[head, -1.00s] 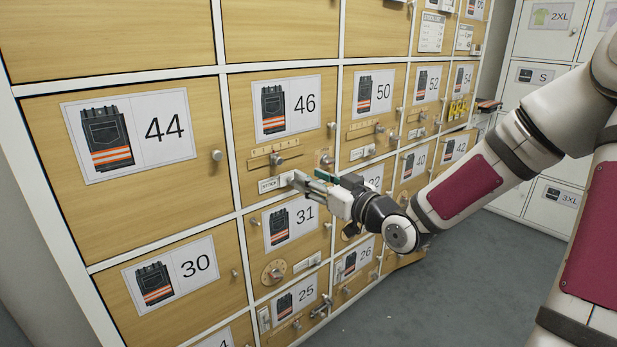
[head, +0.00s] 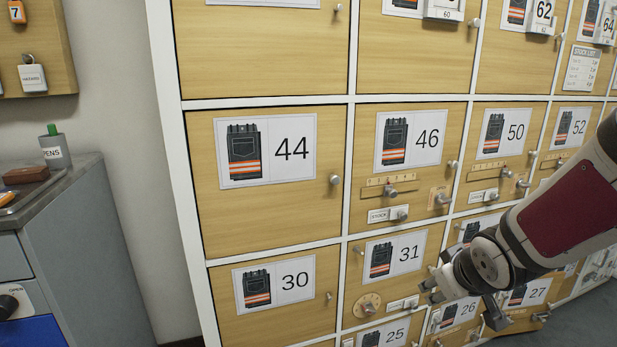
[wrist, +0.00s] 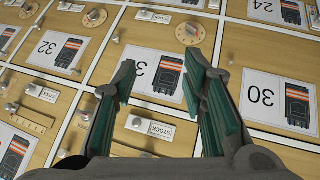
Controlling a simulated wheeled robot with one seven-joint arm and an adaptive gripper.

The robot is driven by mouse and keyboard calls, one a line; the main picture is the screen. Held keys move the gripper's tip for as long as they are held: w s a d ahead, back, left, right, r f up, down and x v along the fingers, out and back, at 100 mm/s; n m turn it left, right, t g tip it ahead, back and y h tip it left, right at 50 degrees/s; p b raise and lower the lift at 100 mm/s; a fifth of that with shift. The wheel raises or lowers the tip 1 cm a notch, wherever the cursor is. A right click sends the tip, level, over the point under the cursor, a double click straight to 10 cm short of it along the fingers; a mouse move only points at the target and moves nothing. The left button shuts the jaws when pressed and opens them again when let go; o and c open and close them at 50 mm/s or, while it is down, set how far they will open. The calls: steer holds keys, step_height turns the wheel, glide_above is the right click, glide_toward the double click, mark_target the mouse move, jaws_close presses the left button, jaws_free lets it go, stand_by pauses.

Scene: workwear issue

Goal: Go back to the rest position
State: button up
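My gripper (wrist: 158,62) is open in the wrist view, its two green-padded fingers apart with nothing between them. Behind them, upside down, is the door marked 31 (wrist: 160,73), partly hidden by the fingers. In the head view my gripper's end (head: 436,285) shows at the lower right, in front of the lockers beside door 31 (head: 408,252); its fingertips are hard to make out there. Whether it touches anything is hard to tell, but the wrist view shows no contact.
A wall of wooden lockers with knobs, sliders and STOCK plates (head: 378,215) fills the middle and right. Door 44 (head: 291,149) and door 46 (head: 431,138) are shut. A grey cabinet (head: 84,240) with a pen cup (head: 54,152) stands at the left.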

steer(key=s+a+r+m+g, duration=0.1)
steer(key=s+a+r+g, duration=0.15)
steer(key=s, duration=0.85)
steer(key=s+a+r+m+g+y, duration=0.1)
steer(key=s+a+r+m+g, duration=0.15)
steer(key=s, duration=0.85)
steer(key=s+a+r+m+g, duration=0.1)
steer(key=s+a+r+g, duration=0.2)
steer(key=s, duration=0.8)
step_height(320, 180, up, 30)
steer(key=d+t+p, duration=0.1)
steer(key=t+p, duration=0.3)
steer(key=p, duration=2.5)
steer(key=shift+w+d+r+n, duration=0.15)
steer(key=shift+d+r+n, duration=0.1)
steer(key=shift+d+n, duration=0.1)
